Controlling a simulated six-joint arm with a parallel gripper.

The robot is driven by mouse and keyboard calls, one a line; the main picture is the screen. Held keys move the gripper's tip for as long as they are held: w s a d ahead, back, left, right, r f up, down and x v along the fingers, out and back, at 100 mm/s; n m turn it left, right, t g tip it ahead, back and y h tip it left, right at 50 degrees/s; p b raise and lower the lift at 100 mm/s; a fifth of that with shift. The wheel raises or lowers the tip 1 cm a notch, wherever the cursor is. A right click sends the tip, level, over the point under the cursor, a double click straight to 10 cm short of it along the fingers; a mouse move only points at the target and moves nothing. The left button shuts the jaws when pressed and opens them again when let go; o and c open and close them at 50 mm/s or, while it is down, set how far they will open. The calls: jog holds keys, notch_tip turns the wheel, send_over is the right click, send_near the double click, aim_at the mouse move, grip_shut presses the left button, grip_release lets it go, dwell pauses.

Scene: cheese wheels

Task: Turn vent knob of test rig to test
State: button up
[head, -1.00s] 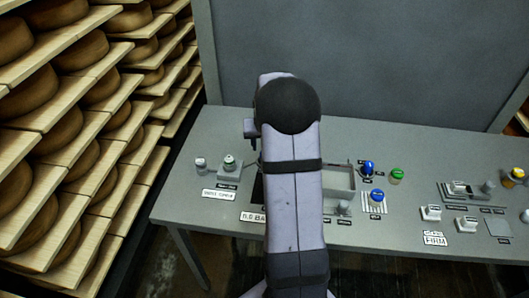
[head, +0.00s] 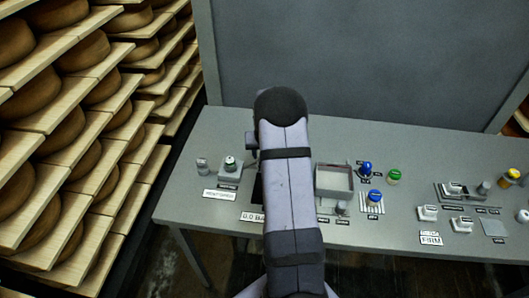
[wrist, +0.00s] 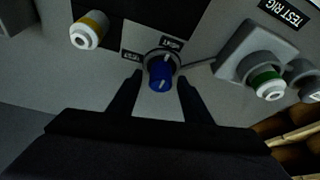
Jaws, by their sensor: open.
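In the wrist view, a blue knob (wrist: 161,76) with a white pointer line stands on a round grey base, with two small dark labels beside it. My gripper (wrist: 160,82) is open, one dark finger on each side of the knob, with bare gaps showing. I cannot tell how deep the fingertips reach around it. A "TEST RIG" sign (wrist: 285,14) shows at the upper right. In the head view, my arm hides my gripper and this knob.
In the wrist view, a grey block with a green-ringed part (wrist: 267,84) is right of the knob, and a yellow-ringed cylinder (wrist: 89,30) is left. In the head view, an open tray (head: 334,192) and other blue knobs (head: 374,197) are right of my arm. Cheese shelves (head: 75,130) stand left.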

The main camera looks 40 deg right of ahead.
jog(key=c, duration=1.1)
jog(key=shift+o, duration=0.2)
